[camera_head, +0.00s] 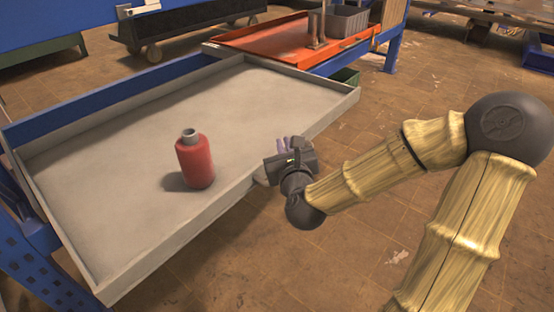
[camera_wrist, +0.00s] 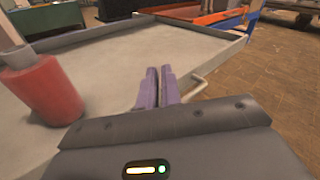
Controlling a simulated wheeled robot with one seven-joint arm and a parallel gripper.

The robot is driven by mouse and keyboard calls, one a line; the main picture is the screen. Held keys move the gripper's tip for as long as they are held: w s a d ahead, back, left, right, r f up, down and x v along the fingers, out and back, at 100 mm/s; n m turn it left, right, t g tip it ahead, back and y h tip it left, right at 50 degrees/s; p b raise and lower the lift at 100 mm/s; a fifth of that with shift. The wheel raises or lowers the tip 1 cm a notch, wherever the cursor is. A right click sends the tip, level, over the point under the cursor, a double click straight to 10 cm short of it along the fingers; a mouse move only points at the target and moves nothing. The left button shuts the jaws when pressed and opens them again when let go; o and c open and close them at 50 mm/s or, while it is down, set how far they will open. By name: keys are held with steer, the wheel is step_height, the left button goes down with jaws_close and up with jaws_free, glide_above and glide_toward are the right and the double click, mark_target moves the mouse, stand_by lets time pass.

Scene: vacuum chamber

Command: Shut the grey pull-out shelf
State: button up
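The grey pull-out shelf (camera_head: 110,215) is pulled out from its blue frame. It is a wide, shallow tray with low rims. A red bottle (camera_head: 195,162) stands upright on it, and it also shows at the left of the wrist view (camera_wrist: 42,90). My gripper (camera_head: 284,145) is at the shelf's front rim. In the wrist view its purple fingers (camera_wrist: 159,72) lie close together with almost no gap. A pale bar handle (camera_wrist: 198,88) on the front rim shows just right of the fingers. Its near end is hidden by my gripper.
An orange shelf (camera_head: 275,42) with a grey bin (camera_head: 346,22) on it stands behind the grey one. A green bin (camera_head: 345,77) is below it. The brown floor in front of the shelf is open.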

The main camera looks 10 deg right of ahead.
steer(key=a+f+n+g+y+p, duration=0.1)
steer(key=n, duration=0.2)
steer(key=a+f+n+g+p, duration=0.1)
steer(key=a+n, duration=0.1)
steer(key=n, duration=0.1)
steer(key=s+a+f+n+g+y+p, duration=0.1)
steer(key=f+n, duration=0.1)
steer(key=n, duration=0.2)
steer(key=shift+s+a+g+y, duration=0.1)
steer(key=shift+a+g+y, duration=0.2)
steer(key=shift+g, duration=0.1)
jaws_close()
steer(key=s+d+r+n+g+h+p, duration=0.1)
steer(key=s+d+r+n+g+p, duration=0.1)
steer(key=s+n+g+p, duration=0.3)
steer(key=s+d+r+n+g+h+p, duration=0.1)
steer(key=s+d+n+g+p, duration=0.3)
steer(key=s+n, duration=0.8)
steer(key=d+r+n+g, duration=0.1)
steer(key=n, duration=0.5)
steer(key=shift+d+n+g+h+p, duration=0.25)
steer(key=shift+n+g+h+p, duration=0.05)
steer(key=shift+n+g+p, duration=0.1)
